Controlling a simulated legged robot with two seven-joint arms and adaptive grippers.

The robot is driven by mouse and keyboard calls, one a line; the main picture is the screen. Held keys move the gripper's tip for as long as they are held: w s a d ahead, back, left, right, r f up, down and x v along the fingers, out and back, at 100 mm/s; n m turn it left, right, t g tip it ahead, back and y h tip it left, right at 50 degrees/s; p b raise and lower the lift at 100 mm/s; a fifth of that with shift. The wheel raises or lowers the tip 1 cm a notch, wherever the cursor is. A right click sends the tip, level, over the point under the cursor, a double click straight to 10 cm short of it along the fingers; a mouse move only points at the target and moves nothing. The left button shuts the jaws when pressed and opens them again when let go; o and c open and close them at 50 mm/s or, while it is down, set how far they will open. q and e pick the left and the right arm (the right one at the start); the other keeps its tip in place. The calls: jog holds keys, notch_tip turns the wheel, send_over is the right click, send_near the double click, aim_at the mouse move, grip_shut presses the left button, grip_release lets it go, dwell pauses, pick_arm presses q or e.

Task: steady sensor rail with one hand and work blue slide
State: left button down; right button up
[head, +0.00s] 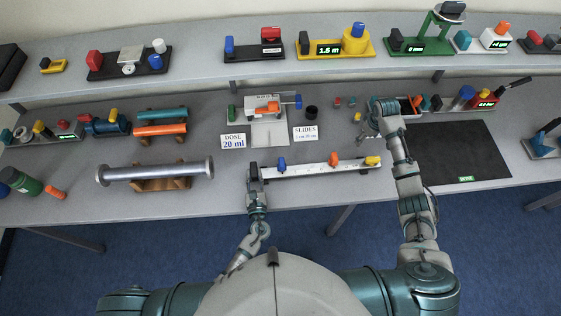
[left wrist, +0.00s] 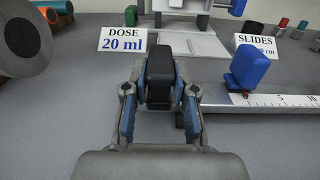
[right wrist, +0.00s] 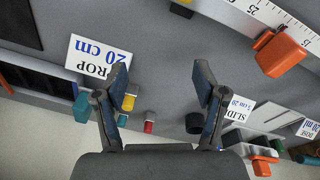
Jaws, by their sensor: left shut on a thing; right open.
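The white sensor rail (head: 310,169) lies along the front of the table, with printed marks. It carries the blue slide (head: 281,164) near its left end, an orange slide (head: 334,159) and a yellow piece (head: 372,161) at its right end. My left gripper (head: 253,173) is shut on the black end block (left wrist: 160,72) at the rail's left end. The blue slide (left wrist: 250,70) stands upright right of it in the left wrist view. My right gripper (right wrist: 160,82) is open and empty, behind the rail's right part. The orange slide (right wrist: 282,52) shows in the right wrist view, apart from the fingers.
A DOSE 20 ml sign (head: 233,141) and a SLIDES sign (head: 305,133) stand behind the rail. A grey pipe (head: 155,172) on wooden cradles lies to the left. A black mat (head: 462,153) lies at right. Small coloured pieces (right wrist: 149,122) lie near my right gripper.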

jog(key=a+r+n+y, duration=0.1)
jog(key=a+r+n, duration=0.15)
jog(key=a, duration=0.55)
jog(key=a+r+n, duration=0.1)
jog(key=a+n, duration=0.2)
jog(key=a, duration=0.6)
notch_tip(320, 180, up, 4)
jog(key=n+g, duration=0.2)
jog(key=n, duration=0.6)
send_over(280, 161)
jog(key=shift+h, duration=0.4)
notch_tip(280, 161, down, 11)
jog(key=shift+a+f, duration=0.1)
jog(key=shift+f, duration=0.1)
